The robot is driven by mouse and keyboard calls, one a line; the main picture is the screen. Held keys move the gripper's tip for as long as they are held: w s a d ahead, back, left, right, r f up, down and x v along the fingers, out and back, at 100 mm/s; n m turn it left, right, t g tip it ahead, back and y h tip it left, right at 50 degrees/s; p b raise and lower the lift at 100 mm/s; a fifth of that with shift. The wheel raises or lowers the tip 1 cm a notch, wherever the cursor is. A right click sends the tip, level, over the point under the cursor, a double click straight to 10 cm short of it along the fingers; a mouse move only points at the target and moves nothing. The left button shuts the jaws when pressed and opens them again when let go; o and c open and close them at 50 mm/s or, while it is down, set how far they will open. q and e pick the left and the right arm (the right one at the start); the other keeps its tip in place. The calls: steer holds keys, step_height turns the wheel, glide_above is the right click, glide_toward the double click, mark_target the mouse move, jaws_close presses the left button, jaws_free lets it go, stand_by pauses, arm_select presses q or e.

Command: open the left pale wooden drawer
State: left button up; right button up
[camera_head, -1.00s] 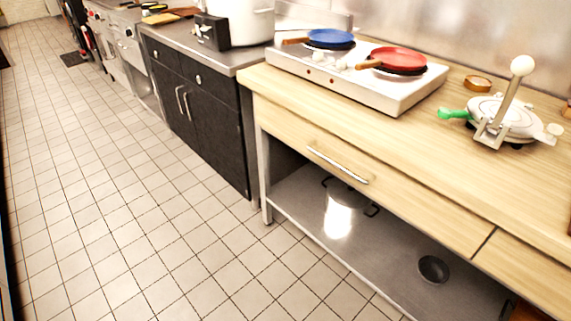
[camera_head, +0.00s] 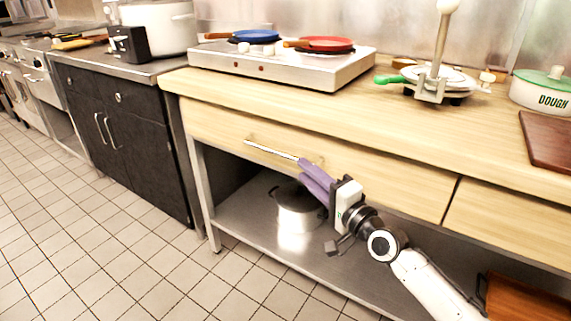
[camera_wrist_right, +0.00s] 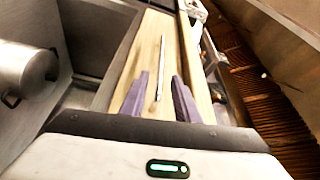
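The left pale wooden drawer (camera_head: 226,130) is closed, its front flush under the worktop. Its long metal bar handle (camera_head: 270,150) runs across the front. My right gripper (camera_head: 302,165) has purple fingers and is at the right end of the handle. In the right wrist view the two fingers (camera_wrist_right: 157,95) stand apart, with the handle (camera_wrist_right: 160,68) running ahead between them; I cannot tell whether they touch it. The drawer front also shows in the right wrist view (camera_wrist_right: 143,60). My left gripper is not in view.
A steel shelf (camera_head: 240,215) with a metal pot (camera_head: 296,212) is below the drawer. Above, the wooden worktop (camera_head: 300,100) carries a hotplate (camera_head: 280,68) with blue and red pans, a press (camera_head: 435,82) and a dough pot (camera_head: 541,93). Dark cabinets (camera_head: 125,135) stand left. The tiled floor is clear.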

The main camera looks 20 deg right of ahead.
mark_target(286, 156)
steer(key=b+x, duration=0.2)
steer(key=x, duration=0.7)
steer(key=shift+w+a, duration=0.1)
jaws_close()
